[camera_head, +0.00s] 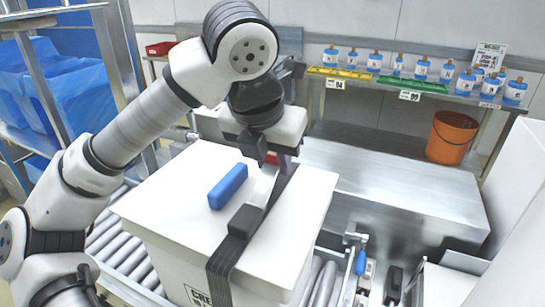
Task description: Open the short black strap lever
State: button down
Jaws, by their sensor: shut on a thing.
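A black strap (222,268) runs over the top of a white box (165,205) and down its front. A dark buckle block (245,221) sits on the strap near the front edge of the lid. A pale metal-looking lever piece (263,187) reaches from the buckle back toward my gripper. My gripper (277,160) points down over the back part of the lid, shut on the lever's far end. Small red and purple parts show between its fingers. The fingers hide most of the grip, and the lever's exact angle is hard to tell.
A blue block (228,186) lies on the lid left of the strap. The box stands on a roller conveyor (135,262). A steel table (400,190) is behind right, with a shelf of several blue-labelled bottles (421,68) and an orange bucket (451,137) beyond.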

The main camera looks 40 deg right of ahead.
aim_at(270, 167)
jog(key=shift+s+a+b, duration=0.1)
jog(key=shift+b, duration=0.5)
jog(key=h+b, duration=0.1)
jog(key=a+t+b, duration=0.1)
jog(key=b, duration=0.1)
jog(key=shift+s+r+h+b, duration=0.1)
jog(key=shift+s+h+b, duration=0.1)
jog(key=shift+h+b, duration=0.15)
jog(key=a+t+h+b, duration=0.1)
jog(key=b, duration=0.2)
jog(key=s+h+b, duration=0.1)
jog(key=h+b, duration=0.1)
jog(key=b, duration=0.1)
jog(key=shift+a+r+t+b, duration=0.3)
jog(key=shift+a+r+t, duration=0.05)
jog(key=shift+r+t, duration=0.05)
jog(key=a+t+h+b, duration=0.1)
jog(key=b, duration=0.2)
jog(key=s+a+h+b, duration=0.1)
jog(key=h+b, duration=0.1)
jog(key=b, duration=0.1)
jog(key=s+a+r+t+h+b, duration=0.1)
jog(key=b, duration=0.3)
jog(key=shift+t+h, duration=0.3)
jog(key=shift+h, duration=0.05)
jog(key=shift+s+a+r+h+b, duration=0.15)
jog(key=shift+a+h+b, duration=0.2)
jog(key=shift+b, duration=0.6)
jog(key=shift+r+t, duration=0.1)
jog(key=shift+t, duration=0.2)
